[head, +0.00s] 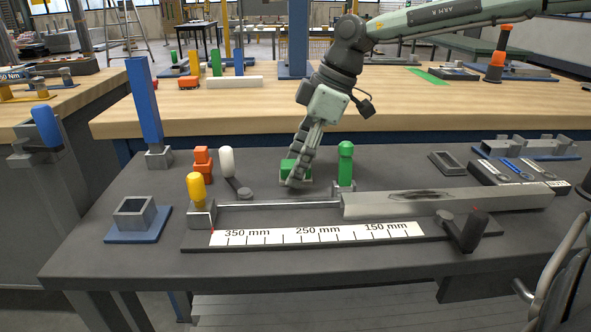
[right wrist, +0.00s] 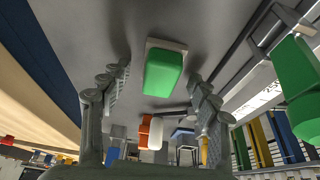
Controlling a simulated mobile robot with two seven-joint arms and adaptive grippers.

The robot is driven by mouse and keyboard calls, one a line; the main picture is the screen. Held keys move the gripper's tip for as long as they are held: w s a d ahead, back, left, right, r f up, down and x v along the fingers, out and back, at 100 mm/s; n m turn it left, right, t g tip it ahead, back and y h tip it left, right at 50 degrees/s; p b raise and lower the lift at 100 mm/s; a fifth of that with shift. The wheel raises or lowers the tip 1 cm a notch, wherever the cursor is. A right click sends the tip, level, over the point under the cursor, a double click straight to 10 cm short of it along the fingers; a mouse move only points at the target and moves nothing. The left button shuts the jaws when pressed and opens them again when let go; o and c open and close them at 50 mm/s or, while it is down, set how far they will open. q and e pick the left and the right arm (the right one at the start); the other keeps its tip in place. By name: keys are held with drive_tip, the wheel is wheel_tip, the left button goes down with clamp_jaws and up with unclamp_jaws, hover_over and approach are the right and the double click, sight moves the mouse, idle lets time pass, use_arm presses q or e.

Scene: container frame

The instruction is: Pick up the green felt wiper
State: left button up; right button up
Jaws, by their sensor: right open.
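The green felt wiper (head: 287,167) is a small green block on a pale base. It lies on the dark bench top, partly hidden behind my right gripper (head: 294,180). In the right wrist view the wiper (right wrist: 165,72) lies ahead, between the lines of the two fingers of my right gripper (right wrist: 159,82). The fingers are spread, with a gap on each side of the wiper. I cannot tell whether the fingertips reach down beside it. My left gripper is not in view.
A green-handled upright tool (head: 345,162) stands close right of the wiper. A white-capped tool (head: 227,161) and an orange block (head: 203,163) stand to its left. In front lie a metal rod and bar (head: 445,200) behind a millimetre scale (head: 316,234).

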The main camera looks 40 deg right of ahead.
sight(282, 164)
drive_tip(key=shift+f, duration=0.15)
drive_tip(key=c, duration=1.3)
drive_tip(key=shift+o, duration=0.2)
drive_tip(key=shift+w+r, duration=0.1)
drive_tip(key=shift+r, duration=0.3)
drive_tip(key=r, duration=0.3)
drive_tip(key=shift+a+r+b, duration=0.3)
drive_tip(key=shift+a+r, duration=0.1)
use_arm(q)
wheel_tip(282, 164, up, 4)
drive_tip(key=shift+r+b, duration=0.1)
drive_tip(key=shift+b, duration=0.5)
use_arm(e)
drive_tip(key=s+a+r, duration=0.1)
drive_tip(key=a+r, duration=0.5)
drive_tip(key=a, duration=0.5)
drive_tip(key=shift+s+r, duration=0.2)
drive_tip(key=shift+r, duration=0.05)
